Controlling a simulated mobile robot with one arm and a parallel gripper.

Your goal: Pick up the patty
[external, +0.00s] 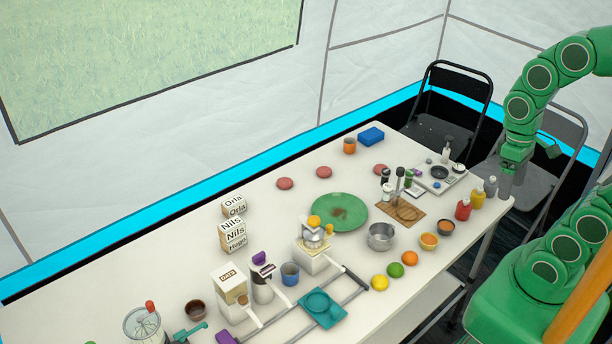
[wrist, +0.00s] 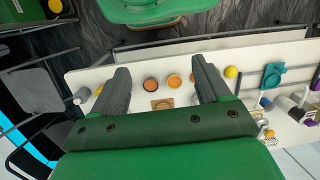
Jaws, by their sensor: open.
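Three flat reddish discs that look like patties lie on the far half of the white table in the external view: a left one (external: 285,183), a middle one (external: 324,172) and a right one (external: 380,168), partly behind bottles. I cannot make out any patty in the wrist view. My gripper (external: 508,186) hangs over the right end of the table, well to the right of all three discs. In the wrist view my gripper (wrist: 159,66) has its two fingers spread apart with nothing between them.
Table space around the left discs is clear.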

